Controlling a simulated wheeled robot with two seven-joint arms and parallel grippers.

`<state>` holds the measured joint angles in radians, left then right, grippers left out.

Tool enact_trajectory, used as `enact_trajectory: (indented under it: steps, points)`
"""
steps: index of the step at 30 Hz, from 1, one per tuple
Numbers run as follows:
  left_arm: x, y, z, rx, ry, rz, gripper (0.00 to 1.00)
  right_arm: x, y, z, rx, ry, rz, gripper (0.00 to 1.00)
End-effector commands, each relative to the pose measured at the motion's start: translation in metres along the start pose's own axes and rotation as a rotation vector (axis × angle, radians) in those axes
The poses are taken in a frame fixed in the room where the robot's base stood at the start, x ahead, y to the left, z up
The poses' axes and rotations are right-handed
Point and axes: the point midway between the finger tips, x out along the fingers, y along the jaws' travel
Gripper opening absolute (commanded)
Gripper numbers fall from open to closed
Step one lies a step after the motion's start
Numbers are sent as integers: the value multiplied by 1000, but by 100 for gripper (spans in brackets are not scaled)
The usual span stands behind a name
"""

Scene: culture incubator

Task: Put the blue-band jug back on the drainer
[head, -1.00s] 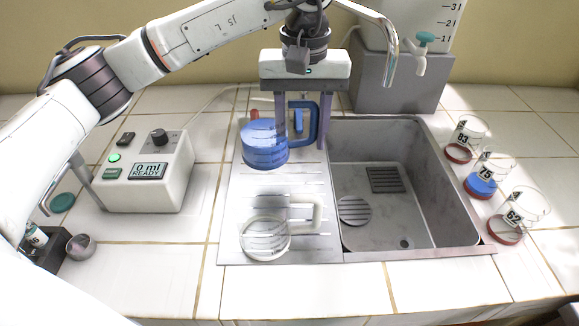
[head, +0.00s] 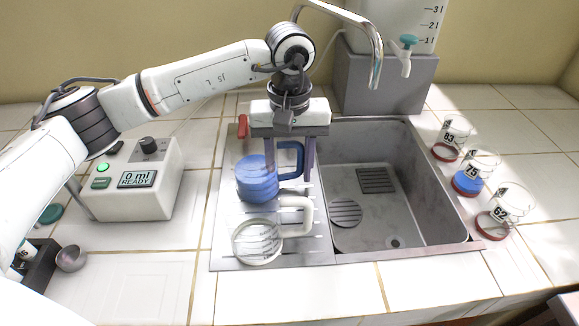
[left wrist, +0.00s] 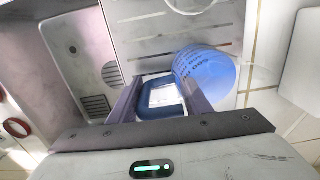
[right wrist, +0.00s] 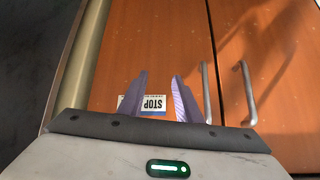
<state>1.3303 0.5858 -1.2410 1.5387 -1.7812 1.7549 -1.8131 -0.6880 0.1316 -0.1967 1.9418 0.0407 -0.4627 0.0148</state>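The blue jug (head: 257,180) is upright over the ribbed drainer (head: 225,235) left of the sink, behind a clear jug. I cannot tell whether its base touches the drainer. Its dark blue handle (head: 291,158) points right. My right gripper (right wrist: 158,92) is open and empty, facing orange cabinet doors.
The clear jug (head: 257,243) with a white handle stands at the drainer's front, close to the blue jug. The sink (head: 390,205) lies right, under the tap (head: 375,65). Beakers (head: 468,180) stand further right. A dispenser unit (head: 140,180) stands left.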

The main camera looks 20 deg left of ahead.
Motion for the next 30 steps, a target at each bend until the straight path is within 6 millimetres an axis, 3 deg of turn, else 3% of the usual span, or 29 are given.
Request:
enact_trajectory:
  steps: [1, 3, 11, 16, 30]
  points:
    - [0, 0, 0, 0, 0, 0, 52, 0, 0, 0, 0, -1, 0, 31]
    - [0, 0, 0, -1, 0, 0, 63, 0, -1, 0, -1, -1, -1, 31]
    - [0, 0, 0, -1, -1, 0, 63, 0, -3, -2, -2, 1, -5, 31]
    - [-10, 0, 0, -1, 1, 1, 63, -1, -3, -4, -1, 4, -6, 31]
    - [-104, 0, 0, 0, 2, 1, 63, 2, -3, 0, -3, 1, -6, 31]
